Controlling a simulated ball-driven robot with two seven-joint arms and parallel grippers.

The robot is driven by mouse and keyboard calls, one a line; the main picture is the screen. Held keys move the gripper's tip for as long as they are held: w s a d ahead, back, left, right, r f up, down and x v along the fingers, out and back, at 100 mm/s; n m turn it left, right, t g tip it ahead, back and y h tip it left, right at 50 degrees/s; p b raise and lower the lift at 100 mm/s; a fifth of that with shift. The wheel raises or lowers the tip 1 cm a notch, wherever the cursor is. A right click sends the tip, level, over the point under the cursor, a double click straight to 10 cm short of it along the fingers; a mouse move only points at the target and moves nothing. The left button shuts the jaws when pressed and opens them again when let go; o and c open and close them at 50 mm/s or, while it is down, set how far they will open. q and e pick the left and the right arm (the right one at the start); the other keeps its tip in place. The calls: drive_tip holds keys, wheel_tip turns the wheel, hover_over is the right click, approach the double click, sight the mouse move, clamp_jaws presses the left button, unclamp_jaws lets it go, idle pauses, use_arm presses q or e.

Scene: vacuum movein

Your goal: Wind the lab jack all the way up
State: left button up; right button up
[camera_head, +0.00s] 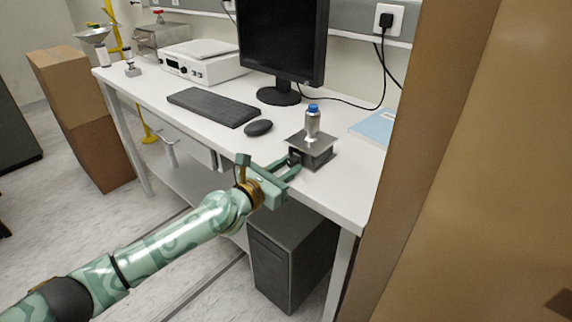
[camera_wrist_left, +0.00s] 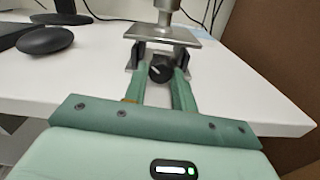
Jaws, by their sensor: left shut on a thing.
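The lab jack (camera_head: 312,148) stands on the white table near its front edge, with a flat grey top plate. A small grey bottle with a blue cap (camera_head: 313,121) stands upright on the plate. My left gripper (camera_head: 290,166) reaches in from the front of the table to the jack. In the left wrist view its fingers (camera_wrist_left: 159,72) are closed around the jack's black knob (camera_wrist_left: 160,69), under the jack's plate (camera_wrist_left: 162,34). The knob's far side and the jack's mechanism are mostly hidden. My right gripper does not show in either view.
A mouse (camera_head: 258,128), keyboard (camera_head: 213,106) and monitor (camera_head: 281,45) are left of and behind the jack. A blue folder (camera_head: 375,127) lies to its right. A large brown cardboard surface (camera_head: 480,190) closes off the right. A dark computer case (camera_head: 290,250) stands below the table.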

use_arm(q)
drive_tip(key=o, duration=1)
drive_tip(key=shift+s+a, duration=0.2)
drive_tip(key=shift+s, duration=0.05)
drive_tip(key=p+v, duration=0.2)
drive_tip(key=v, duration=1.3)
drive_tip(key=shift+s+a+p, duration=0.2)
drive_tip(key=shift+s+p, duration=0.1)
